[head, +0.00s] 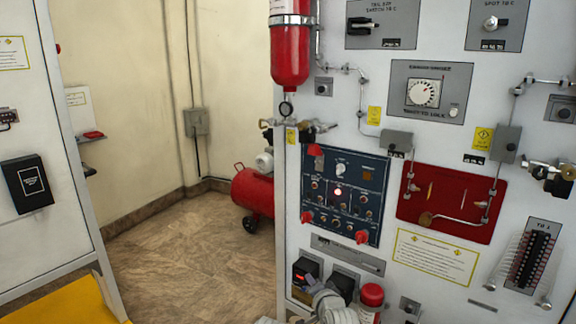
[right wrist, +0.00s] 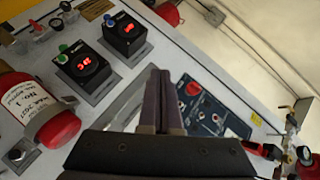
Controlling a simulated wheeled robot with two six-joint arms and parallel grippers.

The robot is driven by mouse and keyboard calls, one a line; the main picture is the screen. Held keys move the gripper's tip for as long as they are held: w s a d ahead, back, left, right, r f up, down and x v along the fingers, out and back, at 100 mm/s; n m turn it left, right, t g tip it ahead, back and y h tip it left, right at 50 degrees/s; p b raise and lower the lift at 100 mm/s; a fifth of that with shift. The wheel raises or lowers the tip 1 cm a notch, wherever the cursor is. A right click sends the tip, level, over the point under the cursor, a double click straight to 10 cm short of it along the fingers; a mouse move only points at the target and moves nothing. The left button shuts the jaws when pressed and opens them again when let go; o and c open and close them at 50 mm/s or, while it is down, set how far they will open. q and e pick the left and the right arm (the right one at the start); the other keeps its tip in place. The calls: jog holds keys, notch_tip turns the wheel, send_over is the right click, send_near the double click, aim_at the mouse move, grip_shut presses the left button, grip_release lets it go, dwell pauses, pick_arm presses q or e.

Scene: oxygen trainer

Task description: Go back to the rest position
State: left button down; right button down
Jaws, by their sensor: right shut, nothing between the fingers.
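My right gripper (right wrist: 164,100) shows in the right wrist view with its two dark fingers pressed together and nothing between them. It is in front of the white panel, near two black display boxes with red digits, one with a green knob (right wrist: 83,66) and one with a blue knob (right wrist: 125,35). In the head view, part of my right arm shows at the bottom centre, low in front of the panel (head: 405,225). I cannot tell from these views whether the fingers touch the panel. My left gripper is in neither view.
A blue switch panel (head: 345,195) with red knobs and a red plate (head: 453,203) with piping are on the white panel. A red cylinder (head: 290,55) hangs at its left edge. A red tank (head: 252,190) stands behind on open floor (head: 190,255). A yellow surface (head: 60,305) is at bottom left.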

jog(key=s+d+f+n+g+h, duration=0.2)
jog(key=s+d+f+n+g, duration=0.4)
jog(key=s, duration=0.3)
jog(key=s+d+f+n+g+h, duration=0.1)
jog(key=s+d+f+n+g, duration=0.35)
jog(key=s+f+g, duration=0.35)
jog(key=s+a+n+h, duration=0.1)
jog(key=s+a+n, duration=0.15)
jog(key=a, duration=0.35)
jog(key=s+a+n, duration=0.1)
jog(key=s+a, duration=0.3)
jog(key=a, duration=0.1)
notch_tip(320, 180, up, 15)
jog(key=p, duration=1.6)
jog(key=shift+r+m, duration=0.2)
jog(key=shift+m, duration=0.1)
